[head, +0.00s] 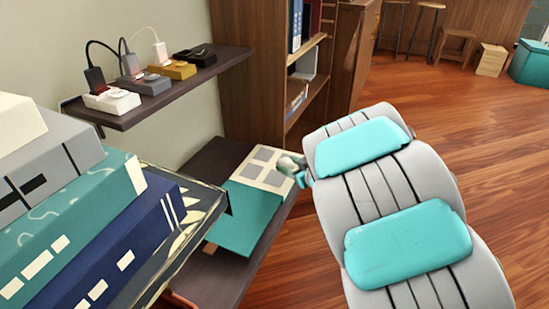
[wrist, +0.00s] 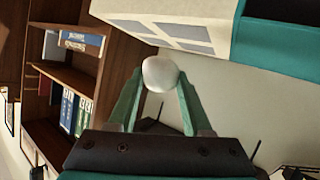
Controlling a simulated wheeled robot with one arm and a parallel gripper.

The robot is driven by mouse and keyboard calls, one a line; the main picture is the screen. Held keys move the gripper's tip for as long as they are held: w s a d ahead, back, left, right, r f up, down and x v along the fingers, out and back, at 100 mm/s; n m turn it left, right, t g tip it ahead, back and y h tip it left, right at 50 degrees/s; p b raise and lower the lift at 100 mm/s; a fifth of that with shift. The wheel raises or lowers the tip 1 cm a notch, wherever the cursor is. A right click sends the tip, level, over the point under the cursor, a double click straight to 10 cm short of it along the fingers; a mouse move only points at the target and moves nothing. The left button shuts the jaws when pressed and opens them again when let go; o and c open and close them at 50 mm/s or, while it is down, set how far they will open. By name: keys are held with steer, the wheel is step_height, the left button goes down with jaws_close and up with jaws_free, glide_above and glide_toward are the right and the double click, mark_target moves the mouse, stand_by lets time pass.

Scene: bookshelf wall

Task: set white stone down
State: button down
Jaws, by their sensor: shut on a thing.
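The white stone (wrist: 160,74) is a smooth, rounded piece between the tips of my gripper (wrist: 160,82), whose two green fingers touch its sides. In the head view my gripper (head: 299,170) is small and partly hidden by my arm, with the pale stone (head: 288,162) at its tip. It is beside the cream book with grey squares (head: 262,160) on the lower shelf. In the wrist view that cream book (wrist: 150,12) appears just above the stone. I cannot tell whether the stone touches it.
A teal book (head: 245,215) lies against the cream one on the dark lower shelf (head: 215,160). A large book stack (head: 70,230) stands at the near left. A wall shelf (head: 170,95) holds several corded devices. A bookcase (head: 240,80) stands behind. Wooden floor is open at right.

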steer(key=w+a, duration=0.1)
steer(key=w, duration=0.2)
steer(key=w+a, duration=0.2)
steer(key=w, duration=0.1)
steer(key=w+a+f, duration=0.1)
steer(key=w, duration=0.2)
steer(key=shift+w+a, duration=0.25)
steer(key=shift+w, duration=0.05)
steer(key=shift+w+a+f+b, duration=0.1)
steer(key=shift+w+f+b, duration=0.1)
steer(key=shift+f+b, duration=0.6)
steer(key=shift+f, duration=1)
steer(key=shift+f, duration=0.15)
steer(key=shift+c, duration=1.7)
jaws_free()
steer(key=shift+s+r, duration=0.2)
steer(key=shift+r, duration=0.05)
steer(key=p+v, duration=0.1)
steer(key=v, duration=1)
steer(key=shift+s+d, duration=0.25)
steer(key=shift+d, duration=0.1)
